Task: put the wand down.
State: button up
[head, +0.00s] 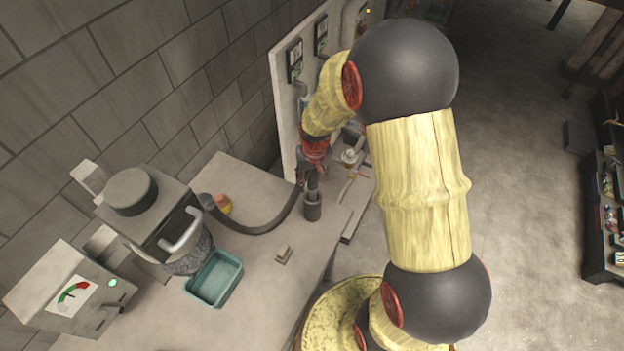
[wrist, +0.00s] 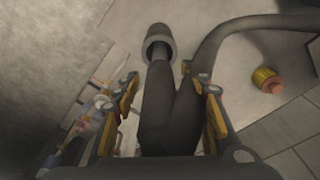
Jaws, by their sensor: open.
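The wand (wrist: 158,85) is a dark tube with a wider grey cylindrical end, joined to a dark hose (wrist: 210,45). In the head view the wand's grey end (head: 312,207) is low at the bench, below my gripper (head: 315,158), and looks roughly upright. I cannot tell whether that end is a nozzle or a holder. In the wrist view my gripper (wrist: 163,88) is open, with its yellow-padded fingers on either side of the wand and gaps beside it. My arm hides part of the area behind the gripper.
The bench (head: 255,300) holds a teal tray (head: 214,278), a small brown block (head: 284,255), a red-yellow container (head: 222,204), a machine with a black lid (head: 131,192) and a meter box (head: 72,297). A panel (head: 285,110) stands close behind my gripper. Bench space is clear around the block.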

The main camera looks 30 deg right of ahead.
jog(key=r, duration=0.4)
jog(key=s+r, duration=0.1)
jog(key=r, duration=0.7)
jog(key=shift+s+a, duration=0.15)
jog(key=shift+s, duration=0.05)
jog(key=s+a+r+t, duration=0.1)
jog(key=s+a+r, duration=0.2)
jog(key=s+r, duration=0.3)
jog(key=s+a+r+n+t, duration=0.1)
jog(key=s+a+r, duration=0.2)
jog(key=s+r, duration=0.3)
jog(key=s+a+r+n+t, duration=0.1)
jog(key=s+a+r+t, duration=0.1)
jog(key=s+r, duration=0.4)
jog(key=shift+s+a+r, duration=0.15)
jog(key=shift+s+a, duration=0.15)
jog(key=shift+a, duration=0.55)
notch_tip(320, 180, down, 13)
jog(key=b, duration=1.3)
jog(key=shift+c, duration=0.6)
